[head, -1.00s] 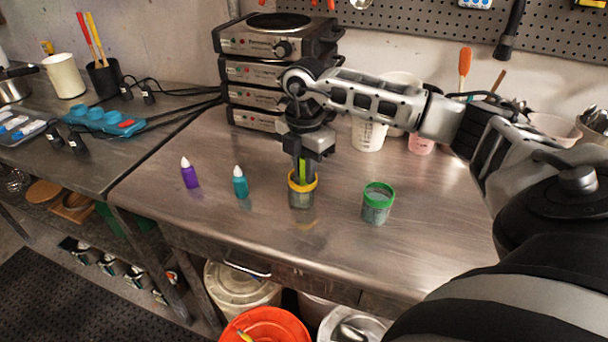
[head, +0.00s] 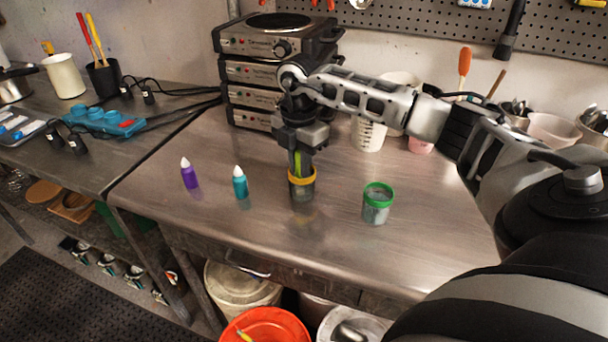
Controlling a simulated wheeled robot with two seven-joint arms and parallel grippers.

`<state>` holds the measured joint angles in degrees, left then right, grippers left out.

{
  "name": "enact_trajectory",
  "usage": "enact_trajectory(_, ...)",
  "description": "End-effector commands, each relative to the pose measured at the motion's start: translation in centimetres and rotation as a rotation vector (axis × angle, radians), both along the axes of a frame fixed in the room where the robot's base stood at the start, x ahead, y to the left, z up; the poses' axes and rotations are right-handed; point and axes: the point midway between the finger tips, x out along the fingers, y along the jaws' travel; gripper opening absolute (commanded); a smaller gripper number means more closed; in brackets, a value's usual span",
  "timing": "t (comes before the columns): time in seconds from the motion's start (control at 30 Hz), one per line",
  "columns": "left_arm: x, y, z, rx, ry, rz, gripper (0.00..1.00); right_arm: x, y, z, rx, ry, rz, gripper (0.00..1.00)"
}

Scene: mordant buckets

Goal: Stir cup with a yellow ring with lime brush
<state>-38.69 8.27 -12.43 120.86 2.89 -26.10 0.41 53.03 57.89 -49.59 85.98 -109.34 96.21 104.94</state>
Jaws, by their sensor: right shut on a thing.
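The cup with a yellow ring (head: 302,187) stands upright on the steel table, near its middle. My right gripper (head: 301,160) points down right above this cup and is shut on the lime brush (head: 299,163). Only a short lime stretch of the brush shows between the fingers; its lower end is hidden by the fingers and the cup rim, and appears to be inside the cup. A similar cup with a green ring (head: 376,204) stands to the right, apart from it. My left gripper is not in view.
A purple bottle (head: 189,174) and a teal bottle (head: 240,183) stand left of the yellow-ringed cup. A stack of hot plates (head: 262,72) and a white measuring cup (head: 368,134) stand behind. The table's front is clear.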

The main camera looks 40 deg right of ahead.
Motion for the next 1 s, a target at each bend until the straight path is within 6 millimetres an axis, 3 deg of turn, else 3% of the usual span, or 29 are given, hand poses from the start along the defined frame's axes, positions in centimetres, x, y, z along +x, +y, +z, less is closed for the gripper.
enact_trajectory(0.33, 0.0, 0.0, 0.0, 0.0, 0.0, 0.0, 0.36, -1.2, 1.1, 0.0, 0.001, 0.0, 0.001, 0.0)
enact_trajectory(0.6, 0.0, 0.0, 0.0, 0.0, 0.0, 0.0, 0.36, -2.3, 0.4, 0.0, 0.0, 0.0, -0.001, 0.0)
enact_trajectory(1.0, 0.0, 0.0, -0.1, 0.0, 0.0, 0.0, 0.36, -1.6, -1.2, 0.0, 0.001, -0.002, -0.001, 0.0)
